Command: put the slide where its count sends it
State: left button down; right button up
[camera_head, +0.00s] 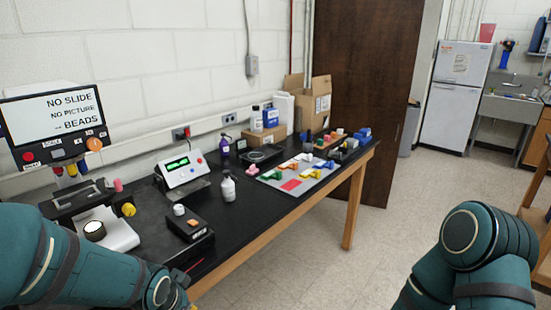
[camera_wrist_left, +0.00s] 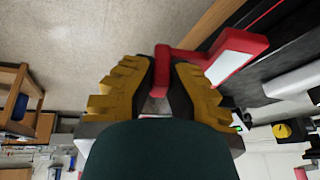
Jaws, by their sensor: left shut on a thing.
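My left gripper (camera_wrist_left: 160,85) is shut on a red-framed piece with a white face, which I take to be the slide (camera_wrist_left: 238,52). Its red stem sits between the yellow fingers, and the white part sticks out to the right in the left wrist view. In the head view the left gripper is mostly cut off at the bottom edge, in front of the bench. A monitor (camera_head: 62,113) reads "NO SLIDE, NO PICTURE, -- BEADS". The microscope (camera_head: 112,236) stands below it. My right arm shows at lower right; its gripper is out of view.
The black bench (camera_head: 245,205) holds a box with a green display (camera_head: 183,172), a black box with a white knob (camera_head: 186,229), a white bottle (camera_head: 228,187) and a purple bottle (camera_head: 224,146). Farther along lies a grey board (camera_head: 313,181) with coloured pieces. Cardboard boxes (camera_head: 312,100) stand behind.

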notch_tip(320, 180, down, 3)
jog(key=b, duration=0.2)
jog(key=shift+s+a+b, duration=0.1)
jog(key=shift+b, duration=0.2)
jog(key=c, duration=0.3)
pick_arm(q)
notch_tip(320, 180, down, 13)
jog(key=d+n+y, duration=0.2)
jog(key=n, duration=0.3)
jog(key=shift+w, duration=0.15)
pick_arm(e)
jog(key=shift+c, duration=0.2)
